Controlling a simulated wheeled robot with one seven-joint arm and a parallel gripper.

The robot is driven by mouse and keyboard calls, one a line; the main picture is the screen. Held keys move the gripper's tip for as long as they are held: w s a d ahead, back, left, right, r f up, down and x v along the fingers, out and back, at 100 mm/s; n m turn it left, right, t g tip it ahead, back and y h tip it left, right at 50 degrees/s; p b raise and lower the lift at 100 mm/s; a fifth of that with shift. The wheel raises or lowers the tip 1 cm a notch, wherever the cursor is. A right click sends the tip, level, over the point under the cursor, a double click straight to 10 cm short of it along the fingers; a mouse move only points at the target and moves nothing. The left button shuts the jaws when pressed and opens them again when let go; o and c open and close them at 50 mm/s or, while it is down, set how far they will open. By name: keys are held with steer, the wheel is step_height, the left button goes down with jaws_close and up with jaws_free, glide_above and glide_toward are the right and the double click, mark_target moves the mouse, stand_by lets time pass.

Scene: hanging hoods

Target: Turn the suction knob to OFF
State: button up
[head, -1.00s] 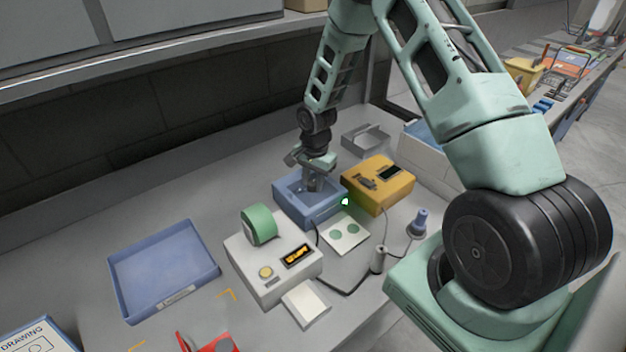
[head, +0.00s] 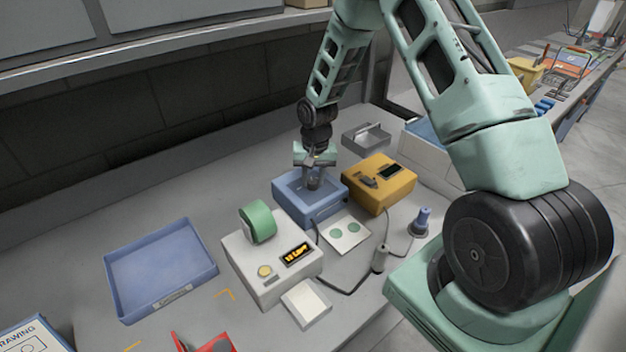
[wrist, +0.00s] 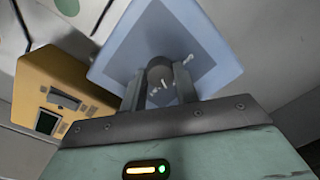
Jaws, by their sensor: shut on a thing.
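The suction knob (wrist: 159,72) is a short dark grey cylinder on the blue box (wrist: 119,66), seen in the wrist view. My gripper (wrist: 157,84) is shut on it, one finger on each side. Small white marks or pieces show around the knob; I cannot read a setting from them. In the head view the blue box (head: 329,212) stands at the back of the bench, with my gripper (head: 313,182) pointing down into its recessed top. The knob is mostly hidden there by the fingers.
A yellow box (head: 395,181) stands right beside the blue one. A white unit (head: 245,275) with a green roll (head: 258,222) and lit display is in front. An empty blue tray (head: 135,285) lies left. Cables run at the front right.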

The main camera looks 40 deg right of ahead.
steer(key=n, duration=0.4)
steer(key=shift+w+n+b, duration=0.1)
steer(key=shift+n+b, duration=0.2)
steer(key=n, duration=0.3)
steer(key=shift+n, duration=0.4)
steer(key=n, duration=0.4)
steer(key=shift+r+g, duration=0.1)
steer(key=shift+g, duration=0.2)
steer(key=shift+n, duration=2.1)
steer(key=o, duration=1)
steer(key=r+b, duration=0.1)
steer(key=r, duration=0.4)
steer(key=r+b, duration=0.1)
steer(key=r, duration=0.5)
steer(key=r+b, duration=0.1)
steer(key=r, duration=0.5)
steer(key=shift+w+d+r, duration=0.15)
steer(key=shift+w+d, duration=0.1)
steer(key=shift+w, duration=0.1)
